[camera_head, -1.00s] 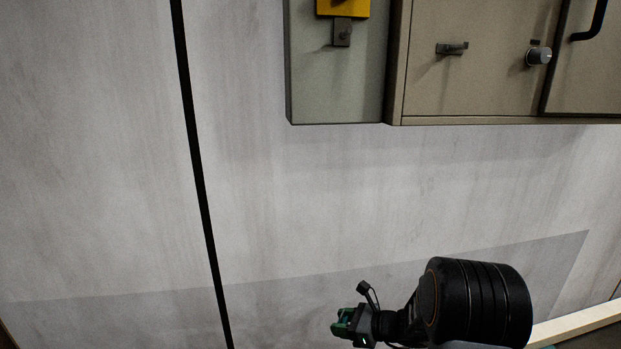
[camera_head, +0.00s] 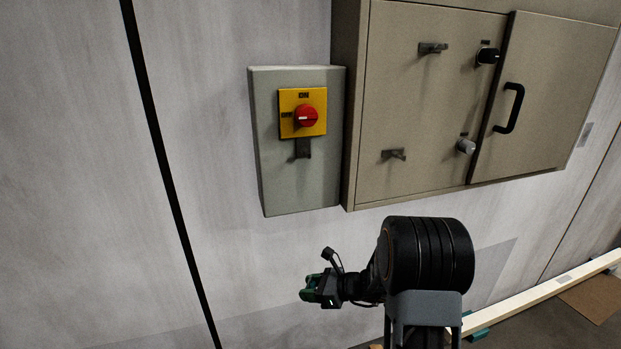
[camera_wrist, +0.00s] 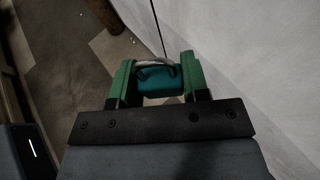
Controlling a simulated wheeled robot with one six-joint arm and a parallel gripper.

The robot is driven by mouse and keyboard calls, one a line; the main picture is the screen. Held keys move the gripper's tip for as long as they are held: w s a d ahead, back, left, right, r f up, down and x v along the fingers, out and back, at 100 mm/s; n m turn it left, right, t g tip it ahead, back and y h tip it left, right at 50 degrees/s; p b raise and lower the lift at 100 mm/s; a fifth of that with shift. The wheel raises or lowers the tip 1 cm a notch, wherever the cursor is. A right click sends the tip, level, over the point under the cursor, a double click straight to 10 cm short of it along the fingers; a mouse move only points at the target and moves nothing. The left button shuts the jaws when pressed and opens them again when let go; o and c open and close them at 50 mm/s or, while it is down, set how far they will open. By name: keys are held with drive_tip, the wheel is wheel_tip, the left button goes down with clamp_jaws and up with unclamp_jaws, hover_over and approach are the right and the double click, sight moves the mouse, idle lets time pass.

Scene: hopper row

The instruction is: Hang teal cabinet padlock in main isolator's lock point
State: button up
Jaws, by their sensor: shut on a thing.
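The main isolator (camera_head: 303,115) is a grey box on the wall with a yellow plate and a red rotary handle. Its lock point (camera_head: 303,148), a small dark bracket, sits just below the yellow plate. My gripper (camera_head: 309,291) is below the isolator in the head view, apart from it. In the wrist view my gripper (camera_wrist: 158,85) is shut on the teal padlock (camera_wrist: 160,82), whose body sits between the green fingers. The padlock's metal shackle (camera_wrist: 155,66) shows as an arch over the body. In the head view the padlock cannot be made out clearly.
A beige cabinet (camera_head: 430,90) stands right beside the isolator, with dark hooks (camera_head: 394,154), knobs and a black door handle (camera_head: 510,108). A black vertical strip (camera_head: 160,150) runs down the wall at left. The wall between gripper and isolator is clear.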

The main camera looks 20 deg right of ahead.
sight(311, 278)
wheel_tip(311, 278, up, 23)
drive_tip(key=p, duration=2)
drive_tip(key=shift+r, duration=0.15)
drive_tip(key=o, duration=0.4)
drive_tip(key=c, duration=0.3)
